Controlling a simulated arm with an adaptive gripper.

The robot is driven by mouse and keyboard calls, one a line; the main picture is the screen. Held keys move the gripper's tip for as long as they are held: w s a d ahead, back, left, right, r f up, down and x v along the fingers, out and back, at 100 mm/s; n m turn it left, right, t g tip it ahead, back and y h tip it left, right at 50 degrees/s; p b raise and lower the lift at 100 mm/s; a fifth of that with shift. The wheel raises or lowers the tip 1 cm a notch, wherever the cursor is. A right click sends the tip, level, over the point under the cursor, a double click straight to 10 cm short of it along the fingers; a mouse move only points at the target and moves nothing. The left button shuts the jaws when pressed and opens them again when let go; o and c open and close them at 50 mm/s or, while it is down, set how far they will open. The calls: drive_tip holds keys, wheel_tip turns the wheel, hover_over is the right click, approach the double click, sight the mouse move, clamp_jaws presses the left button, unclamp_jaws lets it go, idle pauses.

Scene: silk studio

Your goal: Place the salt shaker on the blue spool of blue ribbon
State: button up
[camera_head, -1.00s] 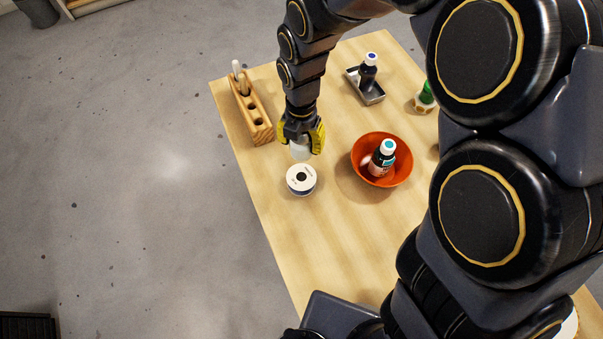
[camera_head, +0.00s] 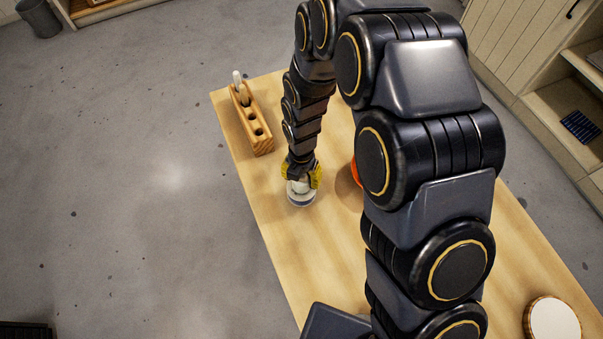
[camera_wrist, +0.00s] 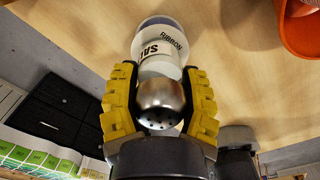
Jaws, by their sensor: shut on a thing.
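My gripper (camera_head: 302,180) is shut on the salt shaker. The shaker (camera_wrist: 161,100) has a perforated silver cap and a white body lettered "SAL", and sits between the yellow finger pads in the wrist view. In the head view it is mostly hidden by the fingers. The blue ribbon spool (camera_head: 301,201) stands on the table with a white top face, directly below the gripper. Its white face lettered "RIBBON" (camera_wrist: 178,37) shows beyond the shaker's base in the wrist view. I cannot tell whether the shaker touches the spool.
A wooden rack (camera_head: 252,122) with pens stands at the table's left edge. An orange bowl (camera_head: 355,172) is mostly behind my arm, right of the spool. A round white-topped item (camera_head: 553,320) lies at the lower right. The table (camera_head: 275,240) near the spool is clear.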

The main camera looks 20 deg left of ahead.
drive_tip(key=shift+f, duration=0.15)
drive_tip(key=o, duration=1.1)
drive_tip(key=shift+c, duration=0.2)
wheel_tip(320, 180, up, 12)
drive_tip(key=shift+r, duration=0.2)
